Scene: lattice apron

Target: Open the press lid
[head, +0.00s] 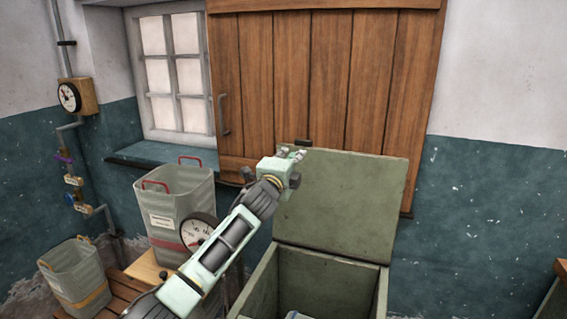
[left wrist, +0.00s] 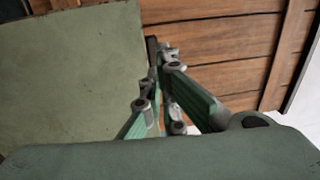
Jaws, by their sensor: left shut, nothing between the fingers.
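The press lid (head: 340,205) is a flat green panel standing raised, nearly upright, at the back of the green press box (head: 262,284). The box's top is open and its inside shows. A small dark handle (head: 303,142) sits on the lid's upper edge. My left gripper (head: 297,153) is shut and empty at the lid's upper left, close to the handle. In the left wrist view the fingers (left wrist: 163,52) are together beside the edge of the lid (left wrist: 70,70). Whether they touch it I cannot tell. My right gripper is not in view.
A wooden sliding door (head: 330,80) stands behind the lid. Left are a grey bin with red handles (head: 182,195), a round dial (head: 197,231) and a lower bin (head: 76,275). Pipes with a gauge (head: 69,97) run along the wall. The wall at right is clear.

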